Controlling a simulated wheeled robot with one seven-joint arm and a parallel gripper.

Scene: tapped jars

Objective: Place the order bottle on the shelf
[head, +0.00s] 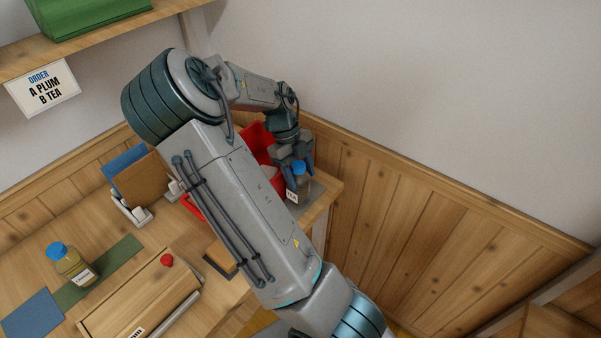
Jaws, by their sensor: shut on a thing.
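My gripper (297,170) points down at the right corner of the wooden counter (333,190). A second blue-capped bottle (73,264), with yellow-brown contents and a label, stands upright on a green strip at the left. The shelf (90,38) is at the upper left, with an order card (43,88) reading "A PLUM B TEA" below its edge.
A green crate (85,15) sits on the shelf. A red bin (258,140) is partly hidden behind my arm. A wooden box with a red knob (166,260), a holder with blue and brown boards (140,180) and a blue mat (33,315) occupy the counter. Walls close in behind.

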